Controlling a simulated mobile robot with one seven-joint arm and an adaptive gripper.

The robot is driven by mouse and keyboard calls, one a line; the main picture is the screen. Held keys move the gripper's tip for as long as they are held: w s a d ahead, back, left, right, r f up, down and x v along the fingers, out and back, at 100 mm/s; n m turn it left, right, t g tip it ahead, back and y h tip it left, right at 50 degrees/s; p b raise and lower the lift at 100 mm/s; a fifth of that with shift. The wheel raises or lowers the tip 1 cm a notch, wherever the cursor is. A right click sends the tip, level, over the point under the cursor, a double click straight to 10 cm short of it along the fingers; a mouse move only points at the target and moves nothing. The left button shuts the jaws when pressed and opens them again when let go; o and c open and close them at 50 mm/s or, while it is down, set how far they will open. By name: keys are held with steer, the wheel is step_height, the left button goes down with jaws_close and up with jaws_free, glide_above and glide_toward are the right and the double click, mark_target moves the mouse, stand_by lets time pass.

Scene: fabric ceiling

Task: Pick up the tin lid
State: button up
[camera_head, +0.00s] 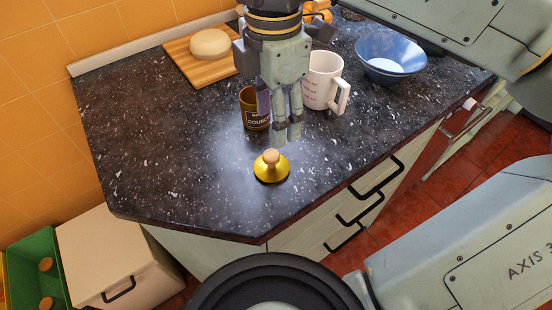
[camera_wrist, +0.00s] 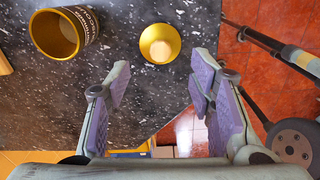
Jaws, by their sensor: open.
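The tin lid (camera_head: 264,172) is a small gold dome with a pale wooden knob. It lies knob up on the dark speckled counter near its front edge. In the wrist view the lid (camera_wrist: 147,43) shows beyond my fingertips, sideways between them and apart from both. My gripper (camera_head: 287,132) points down over the counter, just behind the lid in the head view. Its fingers (camera_wrist: 161,80) are spread and nothing is between them. The open tin (camera_head: 256,121), dark with a gold inside, stands behind the lid, partly hidden by my gripper; it also shows in the wrist view (camera_wrist: 62,53).
A white mug (camera_head: 318,82) stands behind and right of the tin. A blue bowl (camera_head: 391,55) is at the back right. A wooden board (camera_head: 190,66) with a round pale item (camera_head: 210,43) lies at the back left. The counter left of the lid is clear.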

mark_target(271, 154)
step_height(271, 154, down, 5)
steer(key=shift+b, duration=1.25)
steer(key=f, duration=0.1)
steer(key=f+b, duration=0.1)
steer(key=f, duration=0.1)
steer(key=f+b, duration=0.1)
steer(key=f, duration=0.1)
steer(key=shift+s+a, duration=0.2)
steer(key=shift+a, duration=0.05)
steer(key=c, duration=1)
steer(key=shift+r, duration=0.15)
steer(key=shift+c, duration=0.2)
